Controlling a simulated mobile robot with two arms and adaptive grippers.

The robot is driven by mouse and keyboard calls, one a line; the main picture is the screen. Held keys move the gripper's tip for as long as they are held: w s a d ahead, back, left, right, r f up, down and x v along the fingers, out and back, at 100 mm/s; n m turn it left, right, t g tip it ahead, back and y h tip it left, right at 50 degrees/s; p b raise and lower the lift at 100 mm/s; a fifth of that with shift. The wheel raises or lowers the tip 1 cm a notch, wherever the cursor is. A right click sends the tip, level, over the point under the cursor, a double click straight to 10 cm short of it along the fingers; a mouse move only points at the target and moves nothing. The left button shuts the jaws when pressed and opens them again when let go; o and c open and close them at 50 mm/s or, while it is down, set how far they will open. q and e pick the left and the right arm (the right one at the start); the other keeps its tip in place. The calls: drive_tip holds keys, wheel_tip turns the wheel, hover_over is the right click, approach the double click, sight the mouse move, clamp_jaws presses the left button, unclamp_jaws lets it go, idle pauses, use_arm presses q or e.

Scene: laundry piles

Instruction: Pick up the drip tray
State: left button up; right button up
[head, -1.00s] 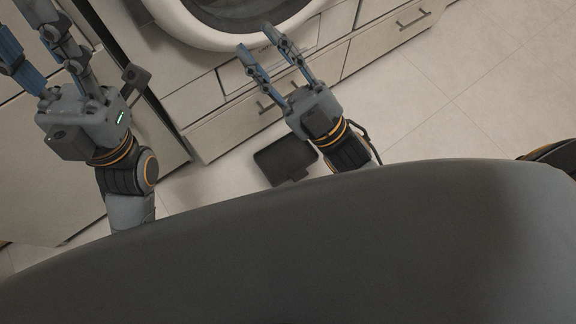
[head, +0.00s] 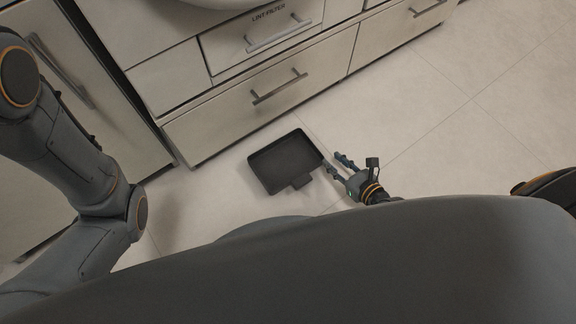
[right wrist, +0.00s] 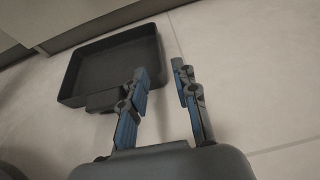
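The drip tray (head: 284,158) is a dark, shallow rectangular tray with a small tab on its near edge. It lies flat on the floor in front of the drawers, and it also shows in the right wrist view (right wrist: 112,62). My right gripper (head: 336,163) is low near the floor, just right of the tray.
A cabinet with handled drawers (head: 262,92) stands behind the tray, with a panel marked "LINT FILTER" (head: 262,38) above. Another cabinet door (head: 100,90) is at the left. The tiled floor (head: 450,130) to the right is clear.

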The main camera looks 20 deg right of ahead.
sight(312, 143)
drive_tip(key=b+x, duration=0.2)
drive_tip(key=x, duration=0.4)
drive_tip(key=shift+w+a+f, duration=0.1)
drive_tip(key=shift+w+f, duration=0.1)
drive_tip(key=b+x, duration=0.3)
drive_tip(key=x, duration=0.1)
drive_tip(key=shift+w+f, duration=0.1)
drive_tip(key=shift+w, duration=0.05)
drive_tip(key=shift+w+a+f, duration=0.1)
drive_tip(key=shift+w+a, duration=0.1)
drive_tip(key=shift+w, duration=0.25)
clamp_jaws()
